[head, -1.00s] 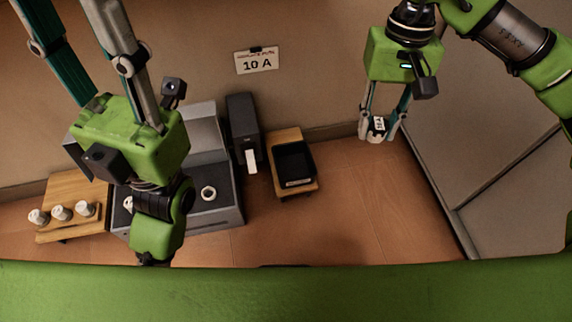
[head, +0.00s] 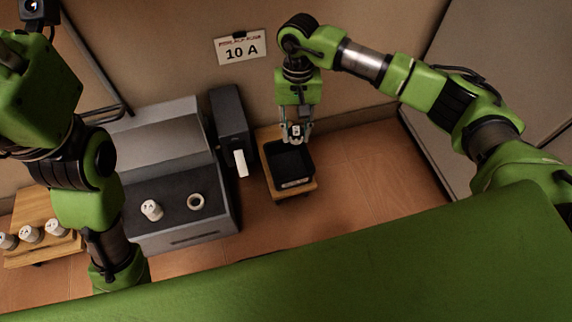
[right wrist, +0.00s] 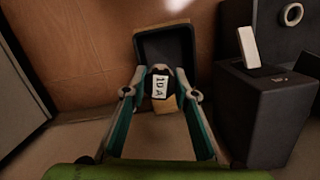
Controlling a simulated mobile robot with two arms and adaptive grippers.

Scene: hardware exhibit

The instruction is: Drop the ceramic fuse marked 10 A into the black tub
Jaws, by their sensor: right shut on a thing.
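The white ceramic fuse (head: 296,131) is between the fingertips of my right gripper (head: 297,137), which is shut on it. Its label reads 10 A in the right wrist view (right wrist: 159,87). The black tub (head: 291,182) sits on a small wooden stand. In the head view the gripper and fuse overlap the tub's back edge; the fuse's height above it is hard to tell. In the right wrist view the tub (right wrist: 163,43) shows behind the fuse. My left arm is at the left; its gripper's fingers are out of view.
A 10 A card (head: 241,48) hangs on the wall. A dark box (head: 229,115) with a white tab stands left of the tub. A grey machine (head: 178,225) bears a white fuse (head: 151,210) and a ring (head: 196,202). Several white fuses stand on a wooden stand (head: 40,257) at far left.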

